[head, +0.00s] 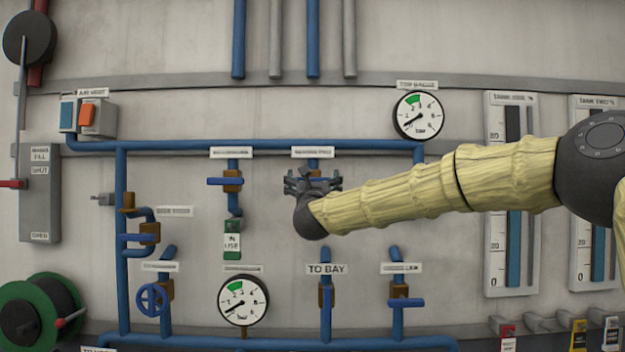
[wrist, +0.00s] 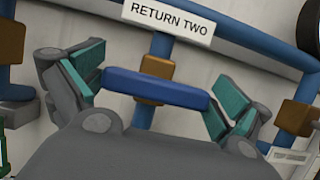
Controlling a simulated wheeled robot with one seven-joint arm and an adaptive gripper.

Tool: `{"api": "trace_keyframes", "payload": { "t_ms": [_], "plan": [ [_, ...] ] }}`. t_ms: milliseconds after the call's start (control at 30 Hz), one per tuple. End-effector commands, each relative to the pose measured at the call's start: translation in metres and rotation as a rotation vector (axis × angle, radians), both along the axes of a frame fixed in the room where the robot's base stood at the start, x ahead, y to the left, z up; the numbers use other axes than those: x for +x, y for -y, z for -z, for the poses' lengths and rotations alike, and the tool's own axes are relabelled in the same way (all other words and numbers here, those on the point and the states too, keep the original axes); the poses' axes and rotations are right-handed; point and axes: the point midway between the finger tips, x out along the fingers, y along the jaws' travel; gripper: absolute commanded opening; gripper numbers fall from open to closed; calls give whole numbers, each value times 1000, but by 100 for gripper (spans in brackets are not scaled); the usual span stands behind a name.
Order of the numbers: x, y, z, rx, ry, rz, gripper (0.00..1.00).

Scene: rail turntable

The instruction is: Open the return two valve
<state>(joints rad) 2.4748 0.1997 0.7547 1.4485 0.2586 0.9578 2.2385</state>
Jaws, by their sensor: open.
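The return two valve shows in the wrist view as a blue lever handle (wrist: 156,88) in front of a brass body (wrist: 152,70), under a white "RETURN TWO" label (wrist: 169,17). The handle lies crosswise to its blue vertical pipe. My gripper (wrist: 158,92) is open, its teal-padded fingers standing at the two ends of the handle. I cannot tell whether the pads touch it. In the head view my gripper (head: 313,183) is in front of this valve and hides most of it; the label (head: 313,152) shows just above.
A similar valve with a crosswise blue handle (head: 225,182) is to the left, above a green "IN USE" tag (head: 232,242). Below are a "TO BAY" valve (head: 326,295), a blue handwheel (head: 152,299) and a gauge (head: 243,300). Another gauge (head: 418,115) is at upper right.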

Motion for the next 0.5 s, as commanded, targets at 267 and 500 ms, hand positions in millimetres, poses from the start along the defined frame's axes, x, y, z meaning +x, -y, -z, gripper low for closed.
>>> {"api": "trace_keyframes", "payload": {
  "t_ms": [267, 500],
  "plan": [
    [0, 0, 0, 0, 0, 0, 69],
    [0, 1, 1, -10, 1, 1, 69]
  ]
}}
